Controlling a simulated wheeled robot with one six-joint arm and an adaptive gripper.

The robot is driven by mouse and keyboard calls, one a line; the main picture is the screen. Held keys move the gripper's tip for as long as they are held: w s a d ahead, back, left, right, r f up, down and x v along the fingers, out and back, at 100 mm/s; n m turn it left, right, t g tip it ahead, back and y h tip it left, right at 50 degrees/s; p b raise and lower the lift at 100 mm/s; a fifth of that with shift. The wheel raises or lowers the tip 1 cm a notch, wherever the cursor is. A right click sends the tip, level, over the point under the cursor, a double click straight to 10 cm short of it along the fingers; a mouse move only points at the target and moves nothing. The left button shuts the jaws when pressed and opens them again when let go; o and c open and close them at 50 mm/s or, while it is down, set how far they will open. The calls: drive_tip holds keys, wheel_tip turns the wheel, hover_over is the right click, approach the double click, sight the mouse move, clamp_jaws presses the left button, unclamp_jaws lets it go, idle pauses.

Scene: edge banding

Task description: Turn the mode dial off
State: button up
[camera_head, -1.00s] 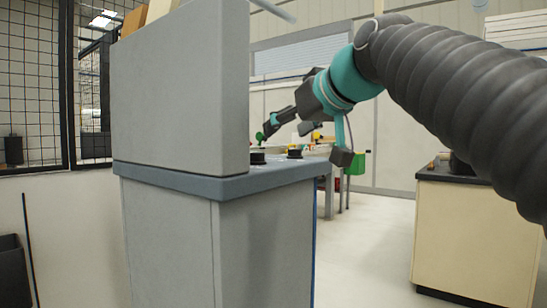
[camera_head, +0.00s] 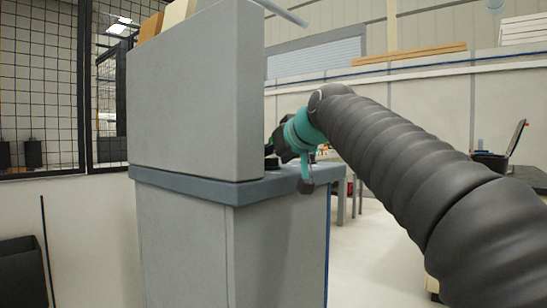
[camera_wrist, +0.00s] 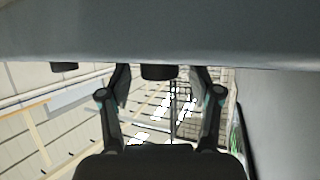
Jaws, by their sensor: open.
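A grey cabinet with a blue-grey ledge (camera_head: 240,186) carries a dark round knob (camera_head: 271,162), partly hidden behind the tall panel and beside my wrist. In the wrist view the scene appears upside down. A dark knob (camera_wrist: 158,72) sticks out from the grey surface (camera_wrist: 160,35) between the tips of my gripper (camera_wrist: 160,80). A second dark knob (camera_wrist: 64,66) is further left. My gripper is open, one finger on each side of the nearer knob; contact is not visible. No label shows which knob is the mode dial.
The cabinet's tall grey panel (camera_head: 195,95) rises close on the left of my wrist. A mesh fence (camera_head: 40,80) stands at the far left. A dark bin (camera_head: 22,270) is at the lower left. Floor between cabinet and arm is clear.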

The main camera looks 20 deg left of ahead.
drive_tip(key=shift+c, duration=0.2)
drive_tip(key=c, duration=1.1)
drive_tip(key=shift+w+n+g+y, duration=0.1)
drive_tip(key=shift+n+g+y, duration=0.2)
drive_tip(key=shift+n+y, duration=0.1)
drive_tip(key=n+g, duration=0.1)
drive_tip(key=n+g+y+p, duration=0.1)
drive_tip(key=shift+w+d+r+n+g+y, duration=0.1)
drive_tip(key=shift+w+d+n+g+y, duration=0.05)
drive_tip(key=shift+n+g+y, duration=0.15)
drive_tip(key=n+g+y+p, duration=0.1)
drive_tip(key=n+g+p, duration=0.1)
drive_tip(key=shift+w+r+g+p, duration=0.1)
drive_tip(key=shift+g+p, duration=0.2)
drive_tip(key=shift+n+g+y+p, duration=0.4)
drive_tip(key=shift+n+g+p, duration=0.7)
drive_tip(key=shift+n, duration=0.1)
drive_tip(key=shift+n+g+p, duration=0.5)
drive_tip(key=shift+g+p, duration=0.1)
drive_tip(key=shift+f, duration=0.25)
